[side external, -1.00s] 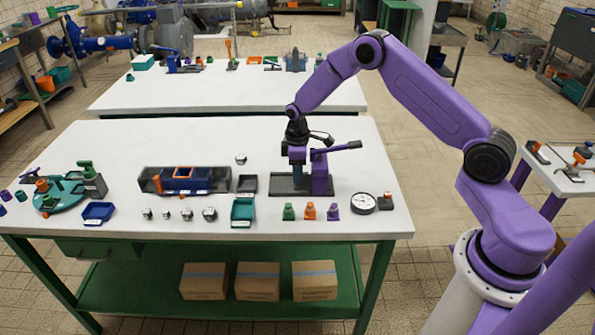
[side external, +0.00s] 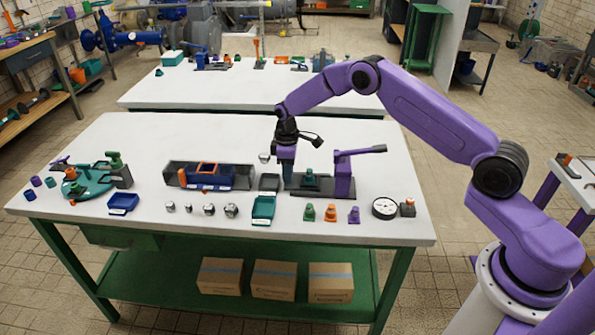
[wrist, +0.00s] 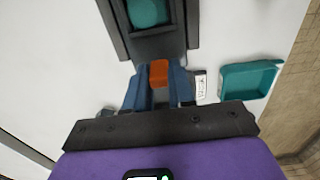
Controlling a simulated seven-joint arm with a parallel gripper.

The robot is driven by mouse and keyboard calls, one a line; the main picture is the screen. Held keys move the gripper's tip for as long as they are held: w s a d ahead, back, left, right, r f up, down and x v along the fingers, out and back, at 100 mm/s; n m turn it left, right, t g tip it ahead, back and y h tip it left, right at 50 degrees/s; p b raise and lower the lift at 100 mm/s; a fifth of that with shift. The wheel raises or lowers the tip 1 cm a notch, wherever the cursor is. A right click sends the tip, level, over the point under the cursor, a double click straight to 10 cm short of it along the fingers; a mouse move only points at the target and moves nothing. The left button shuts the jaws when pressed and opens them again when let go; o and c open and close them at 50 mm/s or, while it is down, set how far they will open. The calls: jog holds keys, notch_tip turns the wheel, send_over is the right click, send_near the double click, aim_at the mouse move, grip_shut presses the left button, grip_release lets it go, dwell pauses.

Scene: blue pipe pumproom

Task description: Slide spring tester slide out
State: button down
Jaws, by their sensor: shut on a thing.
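The spring tester has a purple column (side external: 343,175) with a long lever reaching right, on a dark base on the front table. Its dark slide (wrist: 158,45) extends from the column's left side and carries a teal round piece (wrist: 150,12), also seen in the side view (side external: 311,180). My gripper (side external: 287,168) points down at the slide's left end. In the wrist view its blue fingers (wrist: 158,88) are shut on the slide's orange tab (wrist: 159,73). The fingers hide the tab in the side view.
A dark fixture with a blue block (side external: 205,178) is further left. Small coloured pieces and a round gauge (side external: 385,208) stand in front and right.

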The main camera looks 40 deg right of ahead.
jog(key=shift+w+a, duration=0.2)
jog(key=shift+a, duration=0.05)
jog(key=c, duration=1)
grip_release()
jog(key=shift+o, duration=0.2)
jog(key=shift+r, duration=0.15)
notch_tip(320, 180, up, 17)
jog(key=shift+r, duration=0.1)
